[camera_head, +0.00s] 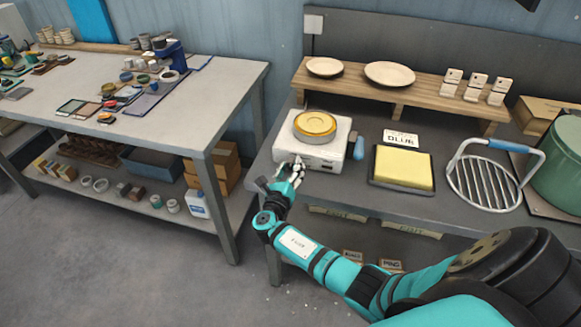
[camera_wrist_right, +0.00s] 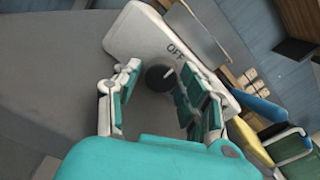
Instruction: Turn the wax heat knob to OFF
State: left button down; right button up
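A white wax heater (camera_head: 331,152) with a yellow wax pot (camera_head: 315,124) on top sits at the left end of the dark bench. My right gripper (camera_head: 292,172) is at its front left side in the head view. In the right wrist view, the dark round heat knob (camera_wrist_right: 160,78) with a light pointer line shows on the heater's white front (camera_wrist_right: 133,33), beside the word OFF. The pointer slants toward the OFF mark. The fingers of my right gripper (camera_wrist_right: 155,95) are apart on either side of the knob; contact cannot be told. My left gripper is not in view.
A yellow block on a dark tray (camera_head: 403,167), a blue-handled tool (camera_head: 358,148) and a wire rack (camera_head: 484,180) lie right of the heater. A wooden shelf (camera_head: 420,92) with plates stands behind. A green pot (camera_head: 560,165) is far right.

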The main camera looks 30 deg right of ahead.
jog(key=shift+o, duration=0.9)
jog(key=v, duration=1.2)
jog(key=s+f+m+g+y, duration=0.25)
jog(key=s+f, duration=0.25)
jog(key=f, duration=0.5)
jog(key=s+f+m+g+y, duration=0.1)
jog(key=s+f+m+y, duration=0.3)
jog(key=f, duration=0.5)
jog(key=s+f+m+g+y, duration=0.1)
jog(key=s+f+m+g, duration=0.1)
jog(key=s+f, duration=0.6)
jog(key=s+a+f+m+g+y, duration=0.1)
jog(key=s+f+m+y, duration=0.1)
jog(key=s+f+m, duration=0.3)
jog(key=s+a+f+m+g+y, duration=0.2)
jog(key=s+f+m, duration=0.3)
jog(key=s, duration=0.8)
jog(key=s+a+f+m+g+y, duration=0.2)
jog(key=s+f+m, duration=0.4)
jog(key=s+m, duration=0.4)
